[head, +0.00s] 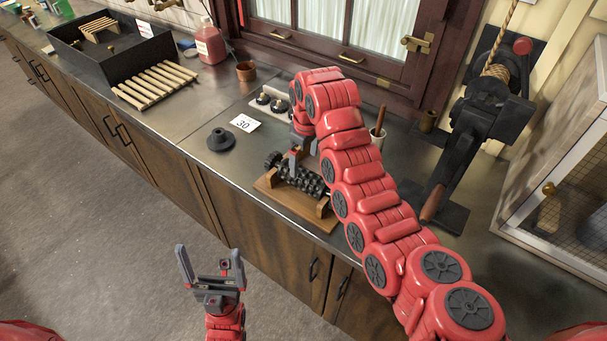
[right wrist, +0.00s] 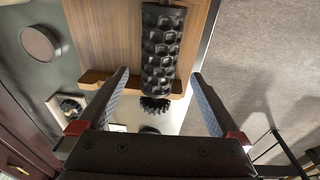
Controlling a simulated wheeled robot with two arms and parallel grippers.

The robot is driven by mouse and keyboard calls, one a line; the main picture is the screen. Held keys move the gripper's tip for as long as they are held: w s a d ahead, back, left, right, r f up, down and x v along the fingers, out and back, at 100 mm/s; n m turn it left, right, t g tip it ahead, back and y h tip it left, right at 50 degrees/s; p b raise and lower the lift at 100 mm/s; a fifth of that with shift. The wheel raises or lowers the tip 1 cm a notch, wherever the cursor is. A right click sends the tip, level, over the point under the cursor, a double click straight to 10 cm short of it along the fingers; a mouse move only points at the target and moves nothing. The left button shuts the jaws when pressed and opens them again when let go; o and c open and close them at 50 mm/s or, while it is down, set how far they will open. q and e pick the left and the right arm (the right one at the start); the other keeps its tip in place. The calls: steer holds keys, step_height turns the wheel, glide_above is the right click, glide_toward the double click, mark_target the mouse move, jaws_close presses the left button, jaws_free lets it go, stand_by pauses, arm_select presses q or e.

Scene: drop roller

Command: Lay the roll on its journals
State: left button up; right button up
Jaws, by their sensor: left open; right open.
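The roll (head: 303,180) is black with a raised honeycomb pattern. It lies lengthwise over a wooden stand (head: 292,207) near the counter's front edge, with a toothed black wheel (head: 272,160) at its far left end. In the right wrist view the roll (right wrist: 163,50) runs past a wooden upright (right wrist: 98,82); I cannot tell whether its journals sit fully in the uprights. My right gripper (right wrist: 160,74) is open above the roll, with a gap to it on both sides. My right arm partly hides the stand. My left gripper (head: 210,252) is open and empty over the floor.
A black flanged piece (head: 221,140) and a card marked 30 (head: 245,123) lie left of the stand. A wooden slat rack (head: 155,84), a black box (head: 110,55) and a red bottle (head: 210,42) stand farther left. A black crank machine (head: 480,115) stands to the right.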

step_height(320, 180, up, 8)
steer(key=shift+s+d, duration=0.25)
steer(key=shift+s, duration=0.2)
stand_by(0.3)
